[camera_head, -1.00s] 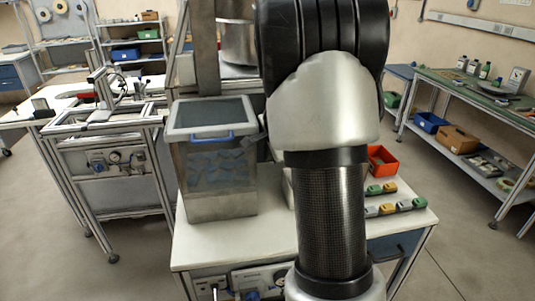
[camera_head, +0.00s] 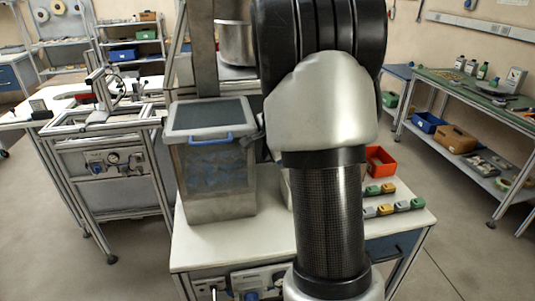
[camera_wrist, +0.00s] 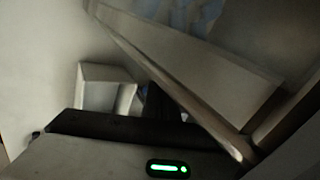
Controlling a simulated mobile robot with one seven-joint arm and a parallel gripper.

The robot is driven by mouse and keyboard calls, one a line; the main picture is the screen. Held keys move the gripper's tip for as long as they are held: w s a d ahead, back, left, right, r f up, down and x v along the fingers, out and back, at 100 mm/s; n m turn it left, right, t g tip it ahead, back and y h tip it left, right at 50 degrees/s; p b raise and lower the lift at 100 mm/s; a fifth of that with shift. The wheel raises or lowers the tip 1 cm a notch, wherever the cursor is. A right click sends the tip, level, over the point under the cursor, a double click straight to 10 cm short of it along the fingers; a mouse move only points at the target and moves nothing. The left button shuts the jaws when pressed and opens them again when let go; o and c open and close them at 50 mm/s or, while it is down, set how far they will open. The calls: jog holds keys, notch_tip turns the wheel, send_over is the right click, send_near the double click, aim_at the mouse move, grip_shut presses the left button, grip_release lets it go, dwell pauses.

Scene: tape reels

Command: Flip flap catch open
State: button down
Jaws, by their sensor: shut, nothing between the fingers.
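A clear-walled bin (camera_head: 217,180) with bluish contents stands on the white bench. It has a grey-framed dark lid (camera_head: 207,115) that looks shut, with a blue handle-like part (camera_head: 211,139) on its front edge. I cannot tell for certain which part is the catch. In the wrist view, the bin wall (camera_wrist: 190,55) and its metal edge run diagonally close by. My gripper (camera_wrist: 163,103) shows there as a dark shape beside that edge, shut and empty. Whether it touches the bin is unclear. In the head view my arm hides most of the gripper, right of the bin.
My arm covers the bench's middle. An orange-red box (camera_head: 381,161) and several small coloured blocks (camera_head: 387,209) are at the bench's right. A metal pot (camera_head: 236,43) is behind the bin. A pale block-like object (camera_wrist: 107,88) shows in the wrist view. The bench front left is clear.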

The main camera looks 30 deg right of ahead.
jog(key=p+v, duration=0.4)
jog(key=v, duration=1.3)
jog(key=shift+a+r, duration=0.15)
jog(key=shift+r, duration=0.05)
